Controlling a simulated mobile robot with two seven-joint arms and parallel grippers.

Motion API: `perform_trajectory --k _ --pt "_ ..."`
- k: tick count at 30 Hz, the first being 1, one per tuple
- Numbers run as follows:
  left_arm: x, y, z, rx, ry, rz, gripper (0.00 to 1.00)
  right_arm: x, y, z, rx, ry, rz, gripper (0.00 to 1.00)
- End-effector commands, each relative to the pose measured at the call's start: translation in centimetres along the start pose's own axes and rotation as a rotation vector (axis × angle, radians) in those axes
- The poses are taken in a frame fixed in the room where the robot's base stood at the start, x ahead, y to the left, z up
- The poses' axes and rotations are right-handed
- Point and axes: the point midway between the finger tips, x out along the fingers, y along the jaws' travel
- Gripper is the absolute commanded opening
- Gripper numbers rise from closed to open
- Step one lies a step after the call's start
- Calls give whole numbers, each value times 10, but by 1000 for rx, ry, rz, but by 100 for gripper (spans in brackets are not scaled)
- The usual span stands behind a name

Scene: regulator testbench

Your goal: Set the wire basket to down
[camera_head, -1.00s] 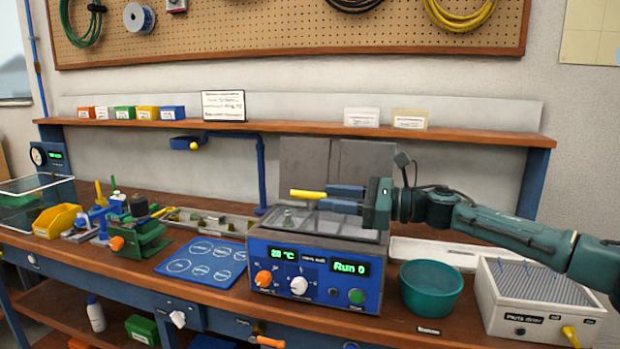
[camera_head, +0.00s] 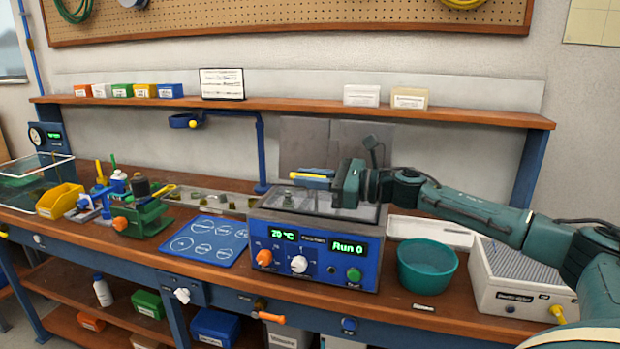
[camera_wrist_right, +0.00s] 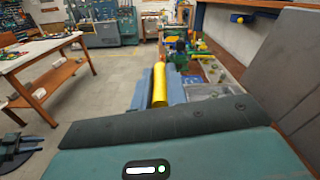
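The blue-fronted bath unit (camera_head: 312,262) stands mid-bench, its display reading 20 °C and "Run 0". The wire basket's yellow handle (camera_head: 311,176) is level above the bath's open top. My right gripper (camera_head: 314,180) reaches in from the right, with its blue-grey fingers along the handle. In the right wrist view the yellow handle (camera_wrist_right: 159,84) fills the space between the two fingers (camera_wrist_right: 159,92), which look shut on it. The basket's mesh is too fine and too covered to make out. A small grey-green part (camera_head: 300,191) shows at the bath top. My left gripper is out of view.
A teal bowl (camera_head: 426,267) and a pale box with a ridged top (camera_head: 525,280) stand to the right, under my arm. A blue mat with white outlines (camera_head: 205,241) and a green vise (camera_head: 141,218) are to the left. A shelf (camera_head: 300,111) runs behind.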

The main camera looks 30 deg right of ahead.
Motion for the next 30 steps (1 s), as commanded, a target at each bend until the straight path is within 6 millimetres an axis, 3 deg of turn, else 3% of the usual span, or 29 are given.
perform_trajectory --k 4,17,30 --pt "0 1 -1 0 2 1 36 0 0 0 0 0 0 0" --pt "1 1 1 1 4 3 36 0 0 -3 0 0 -1 0" --pt "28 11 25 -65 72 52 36 0 13 -63 0 2 1 0"
